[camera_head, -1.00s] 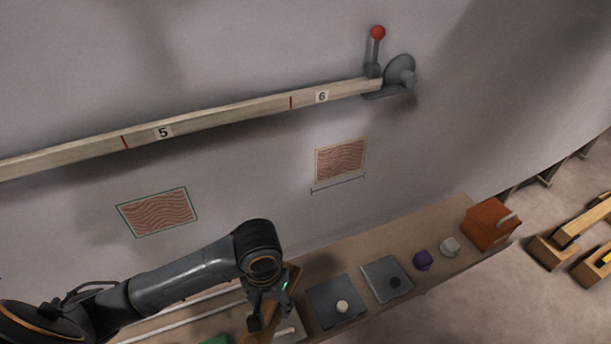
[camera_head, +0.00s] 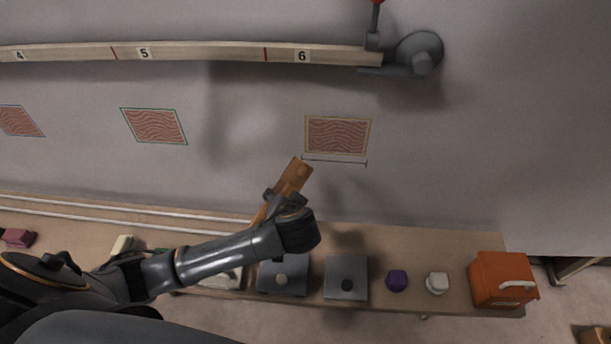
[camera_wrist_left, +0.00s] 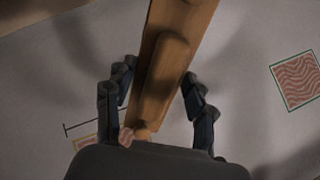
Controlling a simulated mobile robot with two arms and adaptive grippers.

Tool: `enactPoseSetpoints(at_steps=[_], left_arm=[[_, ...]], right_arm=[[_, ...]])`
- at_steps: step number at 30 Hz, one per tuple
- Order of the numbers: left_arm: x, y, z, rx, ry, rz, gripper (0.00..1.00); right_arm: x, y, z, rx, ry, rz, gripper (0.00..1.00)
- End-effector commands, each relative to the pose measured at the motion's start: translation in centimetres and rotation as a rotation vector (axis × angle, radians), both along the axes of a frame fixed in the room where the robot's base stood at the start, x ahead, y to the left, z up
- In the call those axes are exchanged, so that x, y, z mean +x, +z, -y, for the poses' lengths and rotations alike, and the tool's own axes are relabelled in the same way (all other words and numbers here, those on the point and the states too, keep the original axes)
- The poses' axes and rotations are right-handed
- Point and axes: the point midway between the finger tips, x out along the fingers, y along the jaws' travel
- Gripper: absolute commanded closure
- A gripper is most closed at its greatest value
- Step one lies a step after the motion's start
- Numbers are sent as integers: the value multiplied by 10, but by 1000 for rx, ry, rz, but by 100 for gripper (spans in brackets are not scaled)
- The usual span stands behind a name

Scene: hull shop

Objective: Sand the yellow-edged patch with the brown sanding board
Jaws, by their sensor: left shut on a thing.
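The yellow-edged patch (camera_head: 338,135), with red wavy grain, is on the grey wall right of centre in the head view. In the left wrist view a piece of it (camera_wrist_left: 85,143) shows at the lower left, partly covered by my gripper and the board. My left gripper (camera_head: 285,199) is shut on the brown sanding board (camera_head: 294,177). The board is tilted, its upper end just below and left of the patch in the head view. In the left wrist view the board (camera_wrist_left: 166,60) runs between the fingers (camera_wrist_left: 158,100). Contact with the wall cannot be told. My right gripper is not in view.
A green-edged patch (camera_head: 155,126) lies further left on the wall. A numbered wooden rail (camera_head: 200,52) runs above. The bench (camera_head: 420,240) below holds grey plates (camera_head: 346,264), a purple knob (camera_head: 397,280), a white knob (camera_head: 437,283) and an orange box (camera_head: 500,280).

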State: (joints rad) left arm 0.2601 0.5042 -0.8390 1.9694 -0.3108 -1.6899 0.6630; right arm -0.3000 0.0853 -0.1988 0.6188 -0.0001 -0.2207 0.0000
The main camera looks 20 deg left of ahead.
Motion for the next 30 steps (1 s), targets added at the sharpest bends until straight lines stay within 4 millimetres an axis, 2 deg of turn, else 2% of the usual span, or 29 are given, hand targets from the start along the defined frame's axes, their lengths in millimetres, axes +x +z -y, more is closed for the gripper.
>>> enactPoseSetpoints(at_steps=[6, 12, 18, 30], left_arm=[[33, 26, 6, 217, -191, 341, 71], [46, 57, 28, 300, -322, 563, 71], [50, 69, 40, 317, -363, 636, 71], [87, 69, 28, 320, -361, 637, 71]], right_arm=[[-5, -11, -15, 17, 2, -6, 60], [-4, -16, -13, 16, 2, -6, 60], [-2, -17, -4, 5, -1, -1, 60], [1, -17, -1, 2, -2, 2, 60]])
